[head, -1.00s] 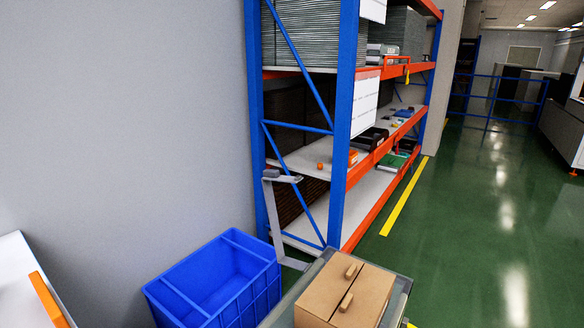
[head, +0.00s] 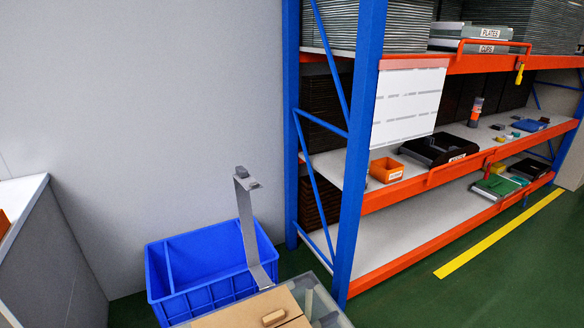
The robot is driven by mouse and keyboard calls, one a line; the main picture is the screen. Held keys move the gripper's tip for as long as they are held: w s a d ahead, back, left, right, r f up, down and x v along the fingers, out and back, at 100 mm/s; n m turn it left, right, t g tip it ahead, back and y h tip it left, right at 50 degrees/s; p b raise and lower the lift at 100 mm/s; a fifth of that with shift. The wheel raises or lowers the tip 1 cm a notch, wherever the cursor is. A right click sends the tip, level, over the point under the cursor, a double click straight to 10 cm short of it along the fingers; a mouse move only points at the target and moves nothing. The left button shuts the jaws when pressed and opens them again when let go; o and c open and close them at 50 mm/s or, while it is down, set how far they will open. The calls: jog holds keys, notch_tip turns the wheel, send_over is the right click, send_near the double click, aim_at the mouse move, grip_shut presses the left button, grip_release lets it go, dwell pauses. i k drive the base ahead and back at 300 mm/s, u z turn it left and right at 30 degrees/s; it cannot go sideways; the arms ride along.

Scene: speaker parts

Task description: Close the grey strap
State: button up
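I cannot make out for certain which thing is the grey strap. A thin grey metal-looking strip (head: 247,222) stands upright in front of the blue crate, with a bent top and a foot reaching toward the cardboard box; I cannot tell whether it is a strap or a bracket. The cardboard box (head: 235,318) is at the bottom edge, partly cut off, with a light brown block (head: 273,317) on its top. My gripper is not in view.
A blue crate (head: 205,302) stands by the wall. A blue and orange shelf rack (head: 365,140) holds an orange bin (head: 386,170), a black tray (head: 440,148), and a green item (head: 495,187). A yellow tag (head: 520,73) hangs from an orange bar.

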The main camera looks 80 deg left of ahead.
aim_at(243, 184)
jog(key=i, duration=0.85)
jog(key=u, duration=3.2)
